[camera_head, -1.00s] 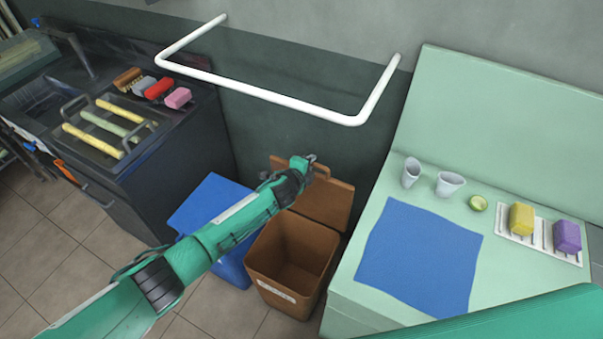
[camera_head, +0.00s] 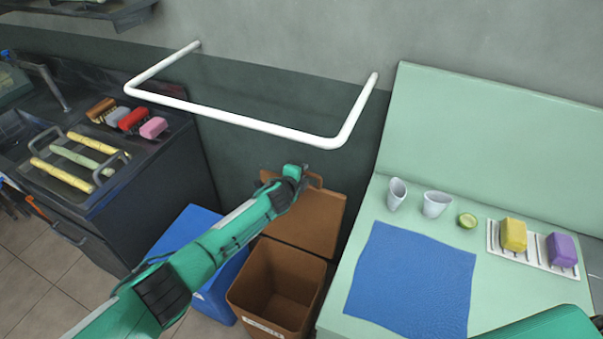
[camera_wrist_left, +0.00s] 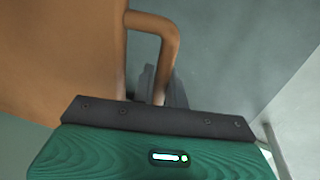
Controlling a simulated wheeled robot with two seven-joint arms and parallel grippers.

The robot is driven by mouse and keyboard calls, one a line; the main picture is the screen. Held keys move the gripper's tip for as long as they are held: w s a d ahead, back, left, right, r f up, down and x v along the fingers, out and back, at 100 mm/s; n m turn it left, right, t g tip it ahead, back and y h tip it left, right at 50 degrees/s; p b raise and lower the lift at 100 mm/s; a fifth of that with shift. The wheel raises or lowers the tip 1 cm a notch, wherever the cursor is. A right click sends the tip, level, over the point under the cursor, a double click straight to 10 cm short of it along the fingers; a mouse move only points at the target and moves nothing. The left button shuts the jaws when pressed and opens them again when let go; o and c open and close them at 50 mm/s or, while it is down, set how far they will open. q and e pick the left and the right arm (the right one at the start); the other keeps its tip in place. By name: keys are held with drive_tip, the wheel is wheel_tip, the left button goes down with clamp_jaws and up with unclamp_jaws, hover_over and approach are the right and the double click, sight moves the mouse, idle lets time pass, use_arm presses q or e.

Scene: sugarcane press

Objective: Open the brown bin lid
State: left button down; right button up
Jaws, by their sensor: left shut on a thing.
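The brown bin (camera_head: 277,290) stands on the floor between the blue bin and the light green counter, and its inside shows empty. Its brown lid (camera_head: 312,224) is swung up and back, leaning toward the dark wall. My left gripper (camera_head: 305,172) is at the top edge of the lid, shut on the lid's handle. In the left wrist view the brown handle (camera_wrist_left: 165,30) loops out from the lid (camera_wrist_left: 60,60) and runs down to the fingers, which are mostly hidden. My right gripper is out of view; only part of a green arm shows at the bottom right.
A blue bin (camera_head: 205,285) stands left of the brown bin, partly behind my left arm. A white rail (camera_head: 235,124) juts from the wall above. The counter at right bears a blue cloth (camera_head: 412,283), cups, a lime and sponges. A dark sink counter (camera_head: 160,190) is at left.

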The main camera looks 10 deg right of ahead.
use_arm(q)
drive_tip(key=c, duration=1.5)
unclamp_jaws()
drive_tip(key=shift+s, duration=0.1)
drive_tip(key=p+v, duration=0.1)
drive_tip(key=v, duration=1.2)
drive_tip(key=shift+s+a+r, duration=0.2)
drive_tip(key=shift+a, duration=0.1)
